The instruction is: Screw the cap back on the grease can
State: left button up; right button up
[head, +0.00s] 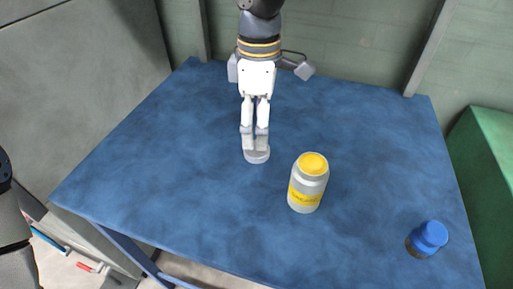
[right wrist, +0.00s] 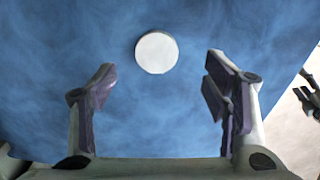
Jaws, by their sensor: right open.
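The grease can (head: 303,196) is a grey-white cylinder with a yellow label. It stands upright on the blue table, and its round top shows yellow with no cap on it. The cap is a flat pale grey disc (head: 257,156) lying on the table to the left of the can. It also shows as a white disc in the right wrist view (right wrist: 156,53). My right gripper (head: 255,143) points down just above the cap. In the right wrist view its fingers (right wrist: 160,76) are apart and empty, with the cap beyond the tips.
A small jar with a blue lid (head: 430,236) stands near the right front of the blue table (head: 180,150). A green block (head: 485,170) is beyond the right edge.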

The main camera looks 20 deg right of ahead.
aim_at(254, 156)
jog(key=shift+f, duration=0.65)
jog(key=f, duration=0.5)
jog(key=shift+w+a+f, duration=0.1)
jog(key=shift+w, duration=0.15)
jog(key=shift+c, duration=0.3)
jog(key=c, duration=0.8)
jog(key=shift+o, duration=0.2)
